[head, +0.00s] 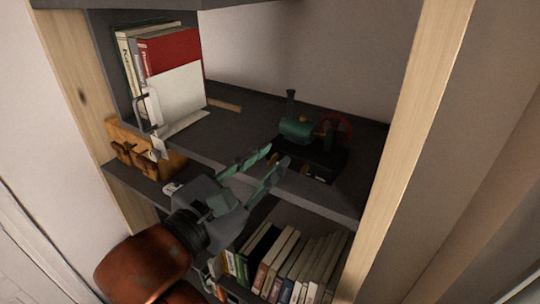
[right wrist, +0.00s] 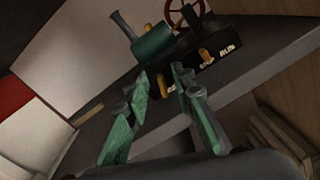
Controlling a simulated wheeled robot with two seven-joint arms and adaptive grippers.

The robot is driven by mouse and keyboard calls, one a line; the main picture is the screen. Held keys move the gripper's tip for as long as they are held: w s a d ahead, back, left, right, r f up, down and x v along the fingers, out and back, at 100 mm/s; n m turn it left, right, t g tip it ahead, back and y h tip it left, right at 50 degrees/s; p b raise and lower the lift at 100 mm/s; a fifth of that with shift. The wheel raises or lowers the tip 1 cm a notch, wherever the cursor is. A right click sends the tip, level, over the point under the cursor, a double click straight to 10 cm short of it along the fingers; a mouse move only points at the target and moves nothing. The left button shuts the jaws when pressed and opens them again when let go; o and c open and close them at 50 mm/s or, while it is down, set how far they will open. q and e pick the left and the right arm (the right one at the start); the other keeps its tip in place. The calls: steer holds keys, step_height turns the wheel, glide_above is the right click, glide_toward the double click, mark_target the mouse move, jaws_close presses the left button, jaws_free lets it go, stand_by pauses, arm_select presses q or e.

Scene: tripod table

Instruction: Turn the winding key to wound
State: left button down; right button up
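A model steam engine with a green boiler (head: 296,129) and a red wheel (head: 338,125) stands on a dark base (head: 322,160) on the upper shelf. Its boiler (right wrist: 153,42) and wheel (right wrist: 186,12) also show in the right wrist view. On the base front are two small yellow pieces: a near one (right wrist: 163,87) and a farther one (right wrist: 205,55), with white lettering beside them. Which is the winding key I cannot tell. My right gripper (head: 274,158) is open and empty at the base's front left. The near yellow piece appears between its fingertips; contact is unclear. My left gripper is out of view.
A lower shelf holds a row of books (head: 290,265). A wooden post (head: 410,130) bounds the right side.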

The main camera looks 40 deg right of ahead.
steer(key=shift+w+d, duration=0.1)
steer(key=shift+d, duration=0.05)
steer(key=shift+c, duration=0.4)
jaws_close()
steer(key=m+b, duration=0.2)
steer(key=m, duration=0.1)
steer(key=shift+f+b, duration=0.2)
steer(key=shift+b, duration=0.15)
steer(key=shift+s+m+b, duration=0.15)
steer(key=shift+m+b, duration=0.35)
steer(key=shift+m, duration=0.5)
steer(key=shift+s+m+b, duration=0.1)
steer(key=shift+m+b, duration=0.35)
steer(key=shift+m, duration=0.55)
